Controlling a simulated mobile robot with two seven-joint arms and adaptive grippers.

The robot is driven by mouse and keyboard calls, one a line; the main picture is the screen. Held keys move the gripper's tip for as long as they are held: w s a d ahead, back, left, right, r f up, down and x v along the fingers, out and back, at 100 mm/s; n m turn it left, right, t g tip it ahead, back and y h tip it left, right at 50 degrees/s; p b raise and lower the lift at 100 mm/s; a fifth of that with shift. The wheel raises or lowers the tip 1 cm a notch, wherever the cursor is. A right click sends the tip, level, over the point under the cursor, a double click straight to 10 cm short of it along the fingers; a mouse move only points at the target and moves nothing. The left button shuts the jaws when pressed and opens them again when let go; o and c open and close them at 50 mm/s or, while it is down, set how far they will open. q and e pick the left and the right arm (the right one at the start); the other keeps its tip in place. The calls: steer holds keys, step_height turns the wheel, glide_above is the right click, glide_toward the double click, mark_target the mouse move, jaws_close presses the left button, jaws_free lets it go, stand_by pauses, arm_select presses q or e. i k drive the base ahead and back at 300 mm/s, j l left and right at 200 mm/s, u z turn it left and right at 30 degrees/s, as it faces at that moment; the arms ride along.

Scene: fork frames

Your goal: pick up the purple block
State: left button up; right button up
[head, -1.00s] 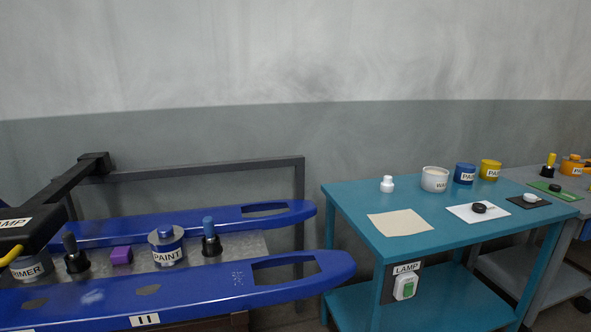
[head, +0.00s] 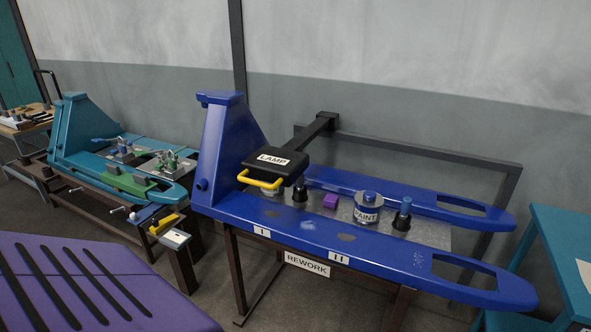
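The purple block (head: 331,201) sits on the grey metal plate (head: 432,233) between the two rails of the blue fork frame (head: 372,260) in the head view. A dark-based post (head: 300,193) stands just left of it, and a paint can (head: 367,208) stands just right of it. The near rail runs in front of the block. Neither of my grippers is in view.
A black lamp head (head: 277,164) with a yellow handle hangs over the plate's left end. A post with a blue top (head: 403,214) stands right of the can. A teal fork frame (head: 75,140) is at left, a purple slatted surface (head: 90,290) lower left, and a teal table (head: 560,250) at right.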

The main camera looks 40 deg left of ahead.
mark_target(331, 202)
steer(key=u, duration=1.55)
steer(key=i, duration=0.15)
steer(key=j+z, duration=0.05)
